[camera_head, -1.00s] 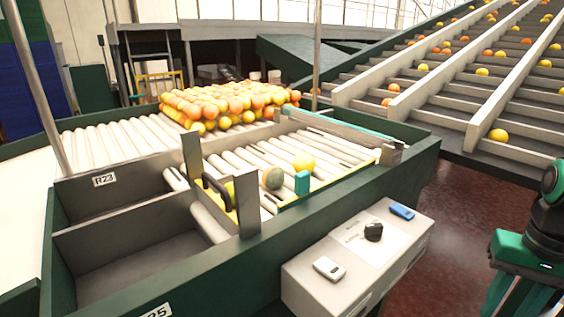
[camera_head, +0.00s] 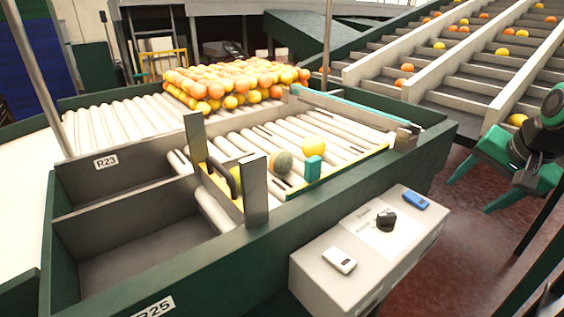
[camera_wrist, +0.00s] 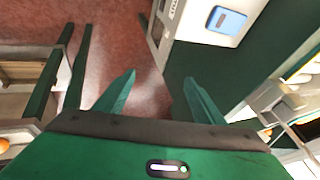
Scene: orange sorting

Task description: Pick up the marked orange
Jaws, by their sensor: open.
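A mottled orange with a grey-green patch (camera_head: 282,162) lies on the roller conveyor (camera_head: 262,146), and is the only fruit that looks marked. A plain yellow-orange fruit (camera_head: 313,145) lies just right of it, behind a small teal block (camera_head: 313,168). Another yellow fruit (camera_head: 240,181) is partly hidden by a grey post at left. My gripper (camera_head: 468,196) is at the far right, over the red floor, well away from the marked orange. Its two green fingers are apart and empty, as the wrist view also shows (camera_wrist: 160,76). The marked orange is not seen there.
A white box (camera_head: 365,245) before the green conveyor wall holds a white device (camera_head: 339,261), a black item (camera_head: 386,218) and a blue device (camera_head: 416,201). Grey posts (camera_head: 255,190) flank the conveyor end. Many oranges (camera_head: 235,85) are piled behind. Red floor is open at right.

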